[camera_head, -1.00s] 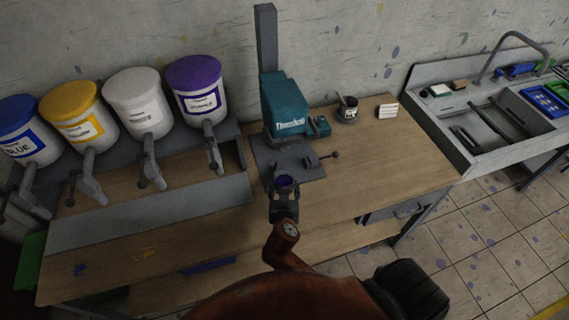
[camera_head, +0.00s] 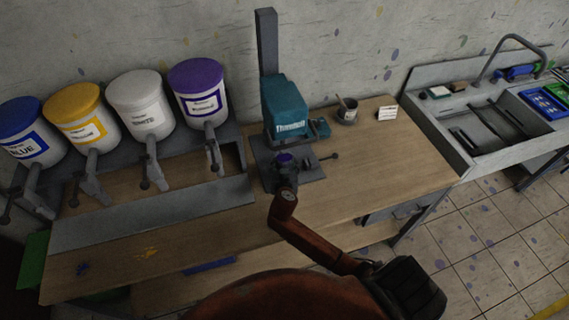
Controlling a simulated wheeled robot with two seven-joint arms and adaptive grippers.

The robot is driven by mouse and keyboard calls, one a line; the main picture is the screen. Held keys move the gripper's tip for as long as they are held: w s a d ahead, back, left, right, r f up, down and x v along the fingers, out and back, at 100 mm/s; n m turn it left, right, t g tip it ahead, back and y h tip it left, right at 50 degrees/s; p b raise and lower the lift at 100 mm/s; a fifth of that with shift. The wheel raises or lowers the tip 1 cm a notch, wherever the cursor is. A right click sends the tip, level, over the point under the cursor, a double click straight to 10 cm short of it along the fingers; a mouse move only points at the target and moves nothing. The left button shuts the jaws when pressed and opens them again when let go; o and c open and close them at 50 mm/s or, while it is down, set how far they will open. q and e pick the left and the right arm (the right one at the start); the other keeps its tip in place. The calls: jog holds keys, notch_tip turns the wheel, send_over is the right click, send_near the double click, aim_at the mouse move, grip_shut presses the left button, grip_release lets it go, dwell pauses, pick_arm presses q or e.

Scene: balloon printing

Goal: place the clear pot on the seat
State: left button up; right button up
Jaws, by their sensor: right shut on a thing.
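My right gripper (camera_head: 284,172) is shut on a small pot (camera_head: 285,158) with purple in it. It holds the pot over the front part of the grey base plate (camera_head: 310,171) of the teal press (camera_head: 285,106). The gripper hides most of the pot, so I cannot tell whether the pot touches the plate or whether its walls are clear. The seat is not clearly visible under the pot and press head. My left gripper is not in view.
Blue, yellow, white and purple paint buckets (camera_head: 198,92) with taps stand on a rack at the left. A grey cup (camera_head: 347,111) and a small white card (camera_head: 386,113) stand right of the press. A sink (camera_head: 470,120) is at the right. The table's right half (camera_head: 400,160) is clear.

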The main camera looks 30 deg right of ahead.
jog(key=shift+f+b, duration=0.6)
jog(key=shift+f, duration=0.05)
jog(key=o, duration=1.5)
jog(key=shift+c, duration=0.2)
jog(key=shift+r+p, duration=0.4)
jog(key=shift+r, duration=0.05)
jog(key=v, duration=1.2)
jog(key=shift+r, duration=0.25)
